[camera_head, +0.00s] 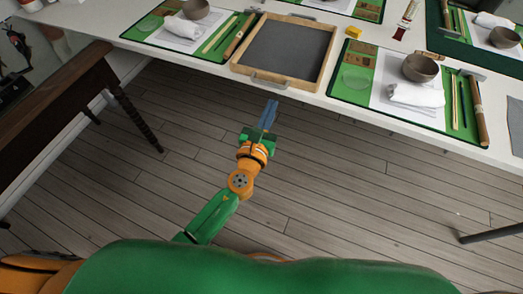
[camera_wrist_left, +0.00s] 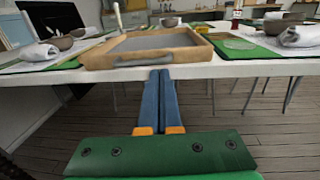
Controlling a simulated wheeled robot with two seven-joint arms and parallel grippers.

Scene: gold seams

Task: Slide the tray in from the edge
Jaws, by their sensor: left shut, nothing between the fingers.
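The tray (camera_head: 325,60) is a wooden frame with a dark grey bottom and a metal handle on its near side. It lies at the near edge of the white table (camera_head: 440,142), its near side at or slightly over the edge. The tray also shows in the left wrist view (camera_wrist_left: 195,48), straight ahead. My left gripper (camera_head: 271,104) is shut and empty, below and in front of the tray's near handle in the head view. In the left wrist view its blue fingers (camera_wrist_left: 160,75) lie together, pointing at the tray's near side, apparently not touching it. My right gripper is not in view.
Green mats with bowls, folded white cloths and tools lie left (camera_head: 150,42) and right (camera_head: 352,100) of the tray. A yellow block (camera_head: 353,31) stands by its far right corner. A dark wooden table (camera_head: 62,92) stands at the left. The floor in front is clear.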

